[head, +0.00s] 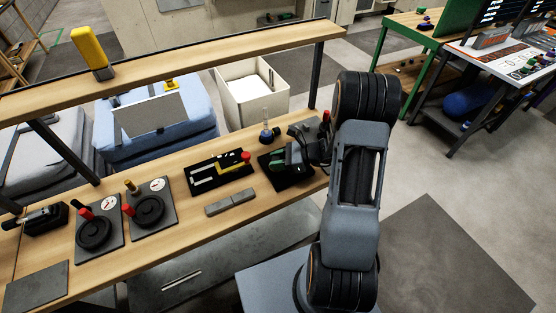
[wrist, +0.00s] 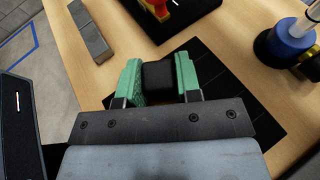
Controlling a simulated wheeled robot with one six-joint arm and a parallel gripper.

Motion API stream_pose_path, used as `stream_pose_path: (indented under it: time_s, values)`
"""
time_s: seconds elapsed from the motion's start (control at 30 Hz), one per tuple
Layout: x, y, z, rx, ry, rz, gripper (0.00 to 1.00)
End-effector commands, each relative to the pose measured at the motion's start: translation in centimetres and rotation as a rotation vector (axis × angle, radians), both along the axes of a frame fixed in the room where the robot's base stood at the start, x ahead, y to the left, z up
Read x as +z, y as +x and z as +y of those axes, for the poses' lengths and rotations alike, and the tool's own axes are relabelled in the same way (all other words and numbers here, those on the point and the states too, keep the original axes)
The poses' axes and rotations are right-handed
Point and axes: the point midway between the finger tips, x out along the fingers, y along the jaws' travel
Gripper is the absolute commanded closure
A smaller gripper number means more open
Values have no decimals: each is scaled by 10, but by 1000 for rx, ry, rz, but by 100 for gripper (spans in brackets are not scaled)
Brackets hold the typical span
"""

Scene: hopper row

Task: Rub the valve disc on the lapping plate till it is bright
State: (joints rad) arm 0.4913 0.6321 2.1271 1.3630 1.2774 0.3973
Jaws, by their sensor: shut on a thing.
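My gripper (wrist: 158,68) has green fingers and is shut on a black, block-like piece (wrist: 158,77), which I take to be the handle of the valve disc. The disc's face is hidden below it, so I cannot see whether it is bright. A dark plate with thin grooves (wrist: 232,90), which looks like the lapping plate, lies right under the gripper. In the head view the gripper (head: 281,157) is low over this dark plate (head: 290,183) at the bench's right end. I cannot tell whether disc and plate touch.
A blue-based bottle (head: 266,134) stands close behind the plate. A black tray with a yellow and red tool (head: 222,170) and grey bars (head: 231,202) lie to the left. Two plates with black handwheels (head: 94,232) are further left. A raised shelf (head: 200,66) runs behind.

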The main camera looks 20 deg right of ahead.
Motion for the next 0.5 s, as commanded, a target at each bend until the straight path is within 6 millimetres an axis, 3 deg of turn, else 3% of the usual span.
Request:
stream_pose_path:
  time_s: [0.17,0.5]
  values:
    - [-3,0,-6,1,-2,6,96]
    - [-2,4,-47,-4,-2,5,96]
